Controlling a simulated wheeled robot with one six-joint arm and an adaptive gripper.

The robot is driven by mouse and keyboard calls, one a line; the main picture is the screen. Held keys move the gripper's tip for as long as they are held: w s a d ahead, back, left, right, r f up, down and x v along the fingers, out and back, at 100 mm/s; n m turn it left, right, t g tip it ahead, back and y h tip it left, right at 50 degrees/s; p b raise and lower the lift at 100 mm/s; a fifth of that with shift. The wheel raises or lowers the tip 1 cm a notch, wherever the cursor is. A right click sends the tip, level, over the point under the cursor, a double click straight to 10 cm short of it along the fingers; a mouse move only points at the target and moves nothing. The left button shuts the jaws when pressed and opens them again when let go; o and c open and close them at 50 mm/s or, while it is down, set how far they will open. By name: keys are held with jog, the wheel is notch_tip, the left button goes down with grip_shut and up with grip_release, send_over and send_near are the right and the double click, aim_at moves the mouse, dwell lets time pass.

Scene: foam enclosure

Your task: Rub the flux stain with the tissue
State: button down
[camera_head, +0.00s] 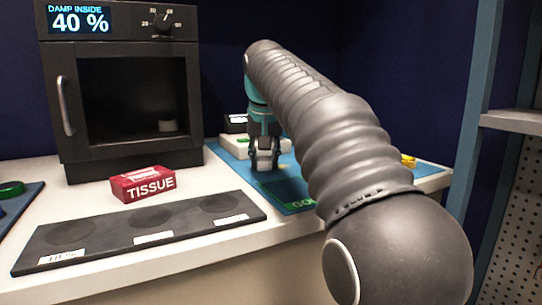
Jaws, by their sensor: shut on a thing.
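My gripper (265,166) points down over the blue mat (427,168) at the right end of the counter. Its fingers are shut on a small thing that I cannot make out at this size. The red carton marked TISSUE (144,184) lies on the white counter, left of my gripper and apart from it. A green board (284,191) with partly hidden lettering lies on the mat close in front of my gripper. I cannot make out the flux stain; my arm covers part of the mat.
A dark cabinet (180,88) with a display reading 40 % stands behind the carton. A dark tray (110,231) with round hollows lies along the front edge. A pale box (241,147) is behind my gripper. A yellow thing (408,160) is on the mat's right.

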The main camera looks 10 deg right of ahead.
aim_at(262, 158)
jog(key=shift+s+a+r+p, duration=0.1)
jog(key=shift+a+r+p, duration=0.15)
jog(key=shift+r+p, duration=0.15)
notch_tip(262, 158, up, 3)
jog(key=shift+p, duration=1.2)
jog(key=shift+r, duration=2.15)
